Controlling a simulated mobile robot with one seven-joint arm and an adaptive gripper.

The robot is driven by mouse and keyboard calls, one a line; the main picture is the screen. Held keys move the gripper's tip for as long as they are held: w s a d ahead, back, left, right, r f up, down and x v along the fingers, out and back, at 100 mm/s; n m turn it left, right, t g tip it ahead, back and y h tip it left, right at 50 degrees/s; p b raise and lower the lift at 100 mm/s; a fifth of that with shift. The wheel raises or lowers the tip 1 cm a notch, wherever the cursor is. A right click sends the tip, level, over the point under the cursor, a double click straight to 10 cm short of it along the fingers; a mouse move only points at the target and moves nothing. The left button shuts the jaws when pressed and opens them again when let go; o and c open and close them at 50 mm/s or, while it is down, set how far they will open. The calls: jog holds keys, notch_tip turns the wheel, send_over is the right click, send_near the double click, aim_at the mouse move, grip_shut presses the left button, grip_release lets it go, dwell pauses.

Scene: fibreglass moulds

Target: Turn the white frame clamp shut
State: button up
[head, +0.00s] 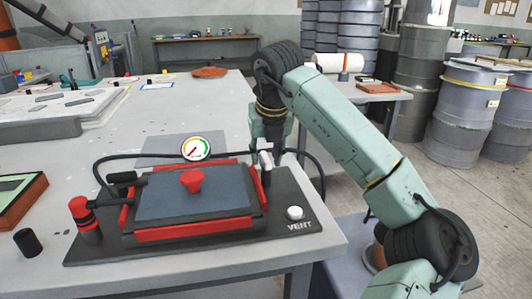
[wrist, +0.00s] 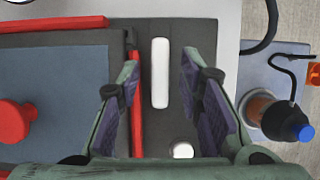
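The white frame clamp (wrist: 160,73) is a long, narrow white bar in the wrist view. It lies on the dark base plate beside the red right edge of the frame (wrist: 136,105). In the head view the clamp (head: 265,159) shows only partly, below my gripper, at the frame's right side. My gripper (wrist: 160,62) is open, with one finger on each side of the bar as seen from above. No contact with the bar is visible, and I cannot tell the height gap.
A white vent button (head: 294,213) sits on the base plate's front right. A red knob (head: 191,181) stands on the blue-grey panel. A gauge (head: 196,148) and black hoses rise behind the frame. A red-and-black post (head: 85,218) stands at the left. The table's right edge is close.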

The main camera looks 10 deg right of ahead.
grip_shut()
jog(key=shift+n+y, duration=0.3)
jog(key=shift+n, duration=0.4)
dwell(0.5)
jog(key=n+y+p, duration=0.1)
jog(key=n, duration=0.2)
jog(key=shift+r+p, duration=0.15)
jog(key=shift+p, duration=0.15)
jog(key=n+p, duration=0.1)
jog(key=n, duration=0.1)
jog(key=n+y+p, duration=0.1)
jog(key=shift+a+r+n+g+y, duration=0.1)
jog(key=shift+n+g+y, duration=0.2)
jog(key=shift+n+g, duration=0.1)
jog(key=n+g+p, duration=0.1)
jog(key=n, duration=0.1)
jog(key=n+y+p, duration=0.1)
jog(key=n+p, duration=0.1)
jog(key=n, duration=0.1)
jog(key=shift+g, duration=0.4)
jog(key=shift+n+g+y+p, duration=0.3)
jog(key=shift+n+g+p, duration=0.4)
jog(key=shift+n+p, duration=0.95)
jog(key=shift+f+n+b, duration=0.2)
jog(key=shift+n+b, duration=0.15)
jog(key=shift+n, duration=0.2)
